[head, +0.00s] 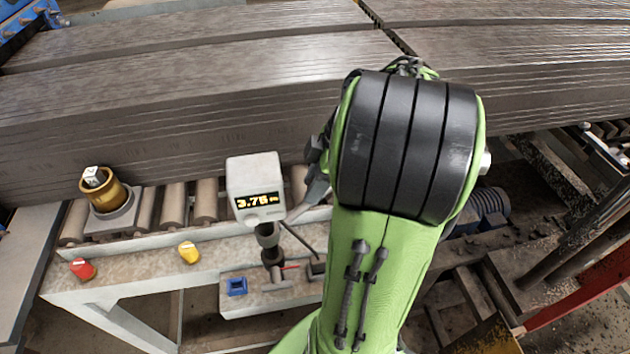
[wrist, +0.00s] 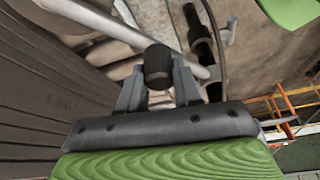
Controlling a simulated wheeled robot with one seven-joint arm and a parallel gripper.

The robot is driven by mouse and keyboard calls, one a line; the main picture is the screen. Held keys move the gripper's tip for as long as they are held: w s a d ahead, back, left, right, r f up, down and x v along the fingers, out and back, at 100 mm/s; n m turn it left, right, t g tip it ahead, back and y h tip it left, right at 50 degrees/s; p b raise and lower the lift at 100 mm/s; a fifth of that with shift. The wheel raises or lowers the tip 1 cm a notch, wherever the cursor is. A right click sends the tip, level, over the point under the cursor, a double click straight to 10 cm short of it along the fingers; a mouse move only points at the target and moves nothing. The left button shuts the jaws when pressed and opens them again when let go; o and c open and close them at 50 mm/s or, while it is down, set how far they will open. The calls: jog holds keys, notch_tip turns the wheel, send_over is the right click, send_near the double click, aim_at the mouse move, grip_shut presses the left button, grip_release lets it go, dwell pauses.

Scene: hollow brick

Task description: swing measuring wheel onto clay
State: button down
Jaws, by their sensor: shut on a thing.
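The clay (head: 180,110) is a long, wide grey-brown ribbed column across the back of the head view; its ribbed side fills the left of the wrist view (wrist: 45,105). My gripper (wrist: 158,82) is shut on a black knob-like handle (wrist: 158,62), one grey finger on each side. A pale metal rod (wrist: 110,22) passes close behind the handle. I cannot make out the measuring wheel itself or whether it touches the clay. In the head view my arm hides most of my gripper. A grey display box (head: 255,185) on a dark post reads 3.75 m.
Rollers (head: 172,207) line the bench in front of the clay. A brass cup (head: 103,190) stands at the left. A red knob (head: 82,269), a yellow knob (head: 188,252) and a blue block (head: 237,287) sit along the front. Dark machinery (head: 480,210) stands right of my arm.

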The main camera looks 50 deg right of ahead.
jog(key=w+a+n+g+y+p, duration=0.1)
jog(key=w+a+n+g+p, duration=0.1)
jog(key=w+n, duration=0.6)
jog(key=shift+w+a+n+g, duration=0.25)
jog(key=shift+a+n+g, duration=0.25)
jog(key=shift+g, duration=0.1)
dwell(0.5)
jog(key=c, duration=0.8)
grip_release()
jog(key=shift+w, duration=0.1)
jog(key=shift+r, duration=0.1)
